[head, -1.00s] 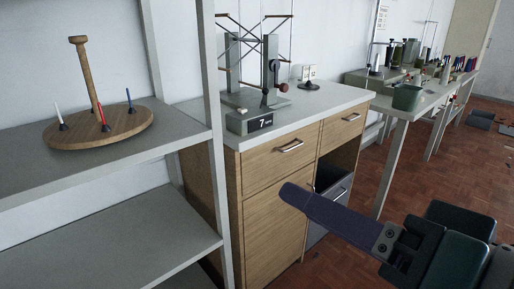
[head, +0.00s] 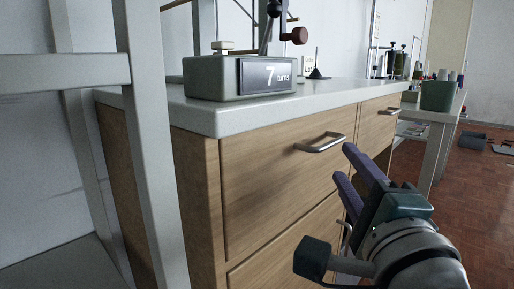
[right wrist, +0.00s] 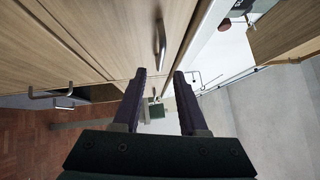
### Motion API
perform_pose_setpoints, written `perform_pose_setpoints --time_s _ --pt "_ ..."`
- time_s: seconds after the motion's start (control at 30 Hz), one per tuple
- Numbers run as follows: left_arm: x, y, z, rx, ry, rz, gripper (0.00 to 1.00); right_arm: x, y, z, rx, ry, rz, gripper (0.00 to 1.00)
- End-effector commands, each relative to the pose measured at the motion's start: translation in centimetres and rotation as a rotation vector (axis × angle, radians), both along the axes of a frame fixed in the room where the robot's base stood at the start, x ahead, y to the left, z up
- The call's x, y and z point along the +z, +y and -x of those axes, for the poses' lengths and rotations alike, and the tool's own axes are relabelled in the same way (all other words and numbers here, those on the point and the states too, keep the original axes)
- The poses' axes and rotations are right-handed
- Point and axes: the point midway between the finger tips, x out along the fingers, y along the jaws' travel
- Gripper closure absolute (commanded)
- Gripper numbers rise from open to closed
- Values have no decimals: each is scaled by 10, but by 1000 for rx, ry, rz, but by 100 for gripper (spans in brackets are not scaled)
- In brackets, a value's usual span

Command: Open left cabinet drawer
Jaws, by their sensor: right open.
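The left cabinet drawer (head: 270,165) is a shut wooden front just under the white countertop. Its silver bar handle (head: 320,143) shows on its right part. In the right wrist view this handle (right wrist: 160,40) appears beyond the fingertips. My right gripper (head: 345,163) has two dark purple fingers, open and empty, just right of and slightly below the handle. The fingers also show spread apart in the right wrist view (right wrist: 160,74); nothing is between their tips. My left gripper is not in view.
The right drawer (head: 378,125) is beside it, shut. The countertop (head: 225,115) carries a box marked "7 turns" (head: 240,77). A grey shelf post (head: 150,150) stands left of the cabinet. A green bin (head: 437,96) is on the far table.

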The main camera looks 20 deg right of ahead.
Motion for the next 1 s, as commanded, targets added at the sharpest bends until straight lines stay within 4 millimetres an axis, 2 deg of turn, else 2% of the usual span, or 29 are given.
perform_pose_setpoints --time_s 0.2,0.4,0.6,0.83,1.0 --pt "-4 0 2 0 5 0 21 7 -11 -41 0 -4 2 58" --pt "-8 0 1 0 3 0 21 10 -18 -68 2 -3 3 58" --pt "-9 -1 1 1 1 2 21 12 -21 -77 1 0 3 58" --pt "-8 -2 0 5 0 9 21 12 -21 -78 1 0 3 59" --pt "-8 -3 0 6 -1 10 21 12 -20 -77 3 -1 3 78"
